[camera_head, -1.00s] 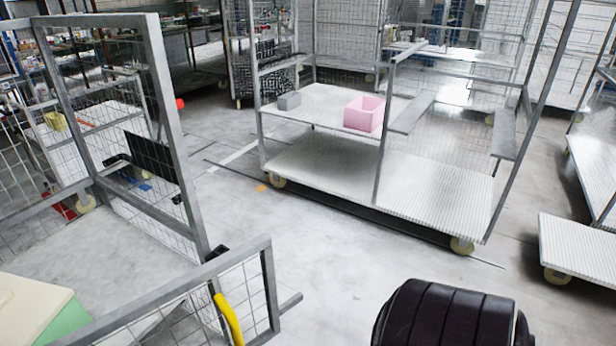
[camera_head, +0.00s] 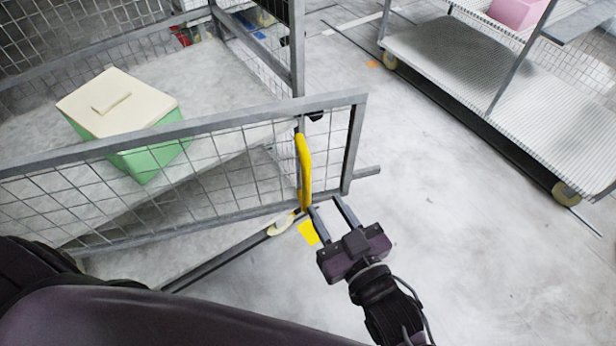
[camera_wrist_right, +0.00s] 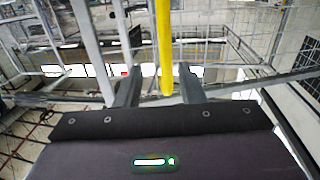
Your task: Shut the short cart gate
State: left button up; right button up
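The short gate (camera_head: 230,120) is a low grey frame with wire mesh across the front of the near cart. Its end with the upright yellow handle (camera_head: 304,172) is at the right, beyond the cart's corner post (camera_head: 297,50). I cannot tell whether the gate touches the post. My right gripper (camera_head: 325,204) is open, its fingers pointing at the handle's lower part. In the right wrist view, the handle (camera_wrist_right: 165,45) stands upright between the two spread fingers; I cannot tell if they touch it. My left gripper is out of view.
A green box with a cream lid (camera_head: 115,103) sits on the cart's deck (camera_head: 40,150) behind the gate. Another cart (camera_head: 455,65) with a pink bin (camera_head: 517,12) stands at the upper right. Open floor (camera_head: 430,200) lies between the carts.

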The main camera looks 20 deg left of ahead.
aim_at(309, 182)
jog(key=shift+a+r, duration=0.55)
jog(key=shift+r, duration=0.3)
jog(key=p+x, duration=0.2)
jog(key=x, duration=0.3)
jog(key=shift+w+a, duration=0.15)
jog(key=shift+w, duration=0.05)
jog(key=shift+w+a+f, duration=0.1)
jog(key=shift+w+a, duration=0.4)
grip_shut()
